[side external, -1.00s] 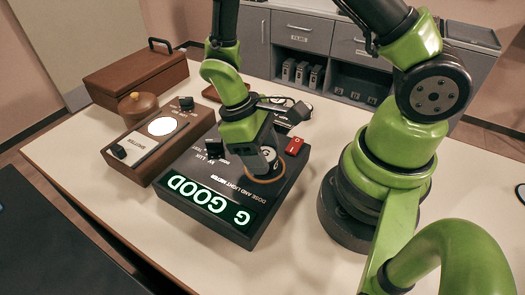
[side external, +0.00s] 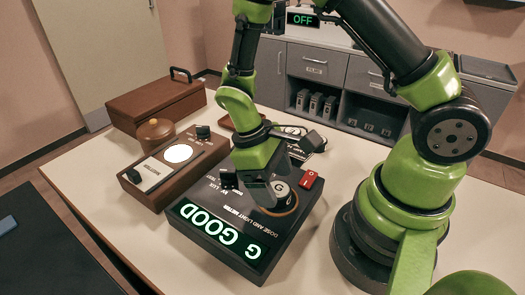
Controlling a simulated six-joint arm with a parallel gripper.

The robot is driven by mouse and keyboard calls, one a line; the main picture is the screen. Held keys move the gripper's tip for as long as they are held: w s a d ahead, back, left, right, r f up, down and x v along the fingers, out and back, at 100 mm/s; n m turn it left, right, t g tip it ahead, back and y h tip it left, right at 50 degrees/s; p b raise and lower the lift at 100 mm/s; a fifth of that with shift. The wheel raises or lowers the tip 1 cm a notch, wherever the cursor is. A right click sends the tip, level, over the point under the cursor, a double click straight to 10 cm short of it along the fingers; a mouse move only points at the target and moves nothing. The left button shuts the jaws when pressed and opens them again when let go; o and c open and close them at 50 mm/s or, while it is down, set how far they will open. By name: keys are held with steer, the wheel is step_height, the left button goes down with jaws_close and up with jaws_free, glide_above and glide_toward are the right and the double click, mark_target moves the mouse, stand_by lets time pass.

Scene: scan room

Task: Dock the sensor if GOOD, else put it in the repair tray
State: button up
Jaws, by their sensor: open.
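The dark meter box (side external: 225,245) shows green lit letters reading GOOD and G. A round grey sensor (side external: 281,188) marked G sits within the copper-coloured ring at the back of the meter's top. My gripper (side external: 252,184) is open over the meter, at the sensor's left side, with its fingers pointing down. It partly covers the meter's printing, and I cannot tell whether a finger touches the sensor. A small part of a brown tray (side external: 225,122) shows behind my arm; its inside is hidden. I cannot identify the dock.
A brown shutter box (side external: 160,192) with a bright white disc stands left of the meter. Behind it are a round brown pot (side external: 155,134) and a brown case (side external: 150,105). Cables and a dark block (side external: 312,141) lie behind the meter. The table's front left (side external: 110,225) is clear.

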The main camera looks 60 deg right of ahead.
steer(key=d+v, duration=0.1)
steer(key=v, duration=0.9)
steer(key=s+r+m+t+y, duration=0.1)
steer(key=s+r+m+t, duration=0.2)
steer(key=s+r+t, duration=0.2)
steer(key=s+r+m+t+y, duration=0.1)
steer(key=s+r+m+t, duration=0.2)
steer(key=r, duration=0.6)
steer(key=shift+s+d+r+t+y, duration=0.35)
steer(key=shift+s+t, duration=0.7)
steer(key=shift+t, duration=0.85)
